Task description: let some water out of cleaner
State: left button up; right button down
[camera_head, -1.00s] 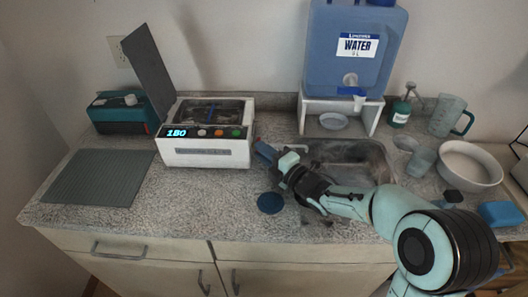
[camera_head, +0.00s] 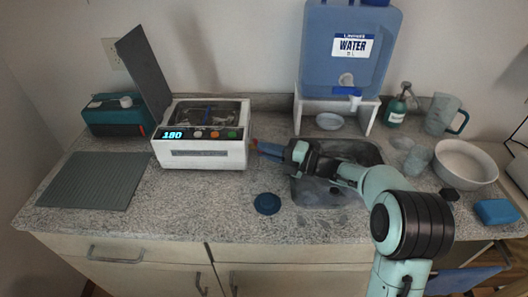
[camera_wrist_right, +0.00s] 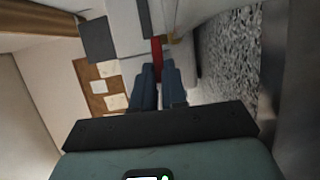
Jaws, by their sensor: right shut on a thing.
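The cleaner is a white box (camera_head: 200,158) with a lit display reading 180, coloured buttons and an open basin on top, left of the sink. My right gripper (camera_head: 262,149) is at the cleaner's right side, its blue fingers pointing left. A small red handle (camera_head: 254,143) shows at their tips on that side. In the right wrist view, the blue fingers (camera_wrist_right: 159,82) are shut close around the red handle (camera_wrist_right: 157,52), partly hiding it. The water level inside the basin is too small to tell. My left gripper is not in view.
The sink (camera_head: 335,185) lies under my right arm. A dark blue lid (camera_head: 267,204) lies in front of the gripper. The blue water tank (camera_head: 350,70) stands behind on a white stand. A grey ribbed mat (camera_head: 92,182) and a teal device (camera_head: 112,118) are at left.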

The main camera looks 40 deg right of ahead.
jog(key=shift+w+d+n+g+y, duration=0.1)
jog(key=shift+d+n+g+y, duration=0.25)
jog(key=shift+n+g+y, duration=0.4)
jog(key=shift+d+n+g+y, duration=0.35)
jog(key=shift+n+y, duration=0.2)
jog(key=shift+y, duration=0.4)
jog(key=c, duration=1.2)
grip_release()
jog(key=shift+o, duration=0.2)
jog(key=v, duration=1.3)
jog(key=shift+d, duration=0.2)
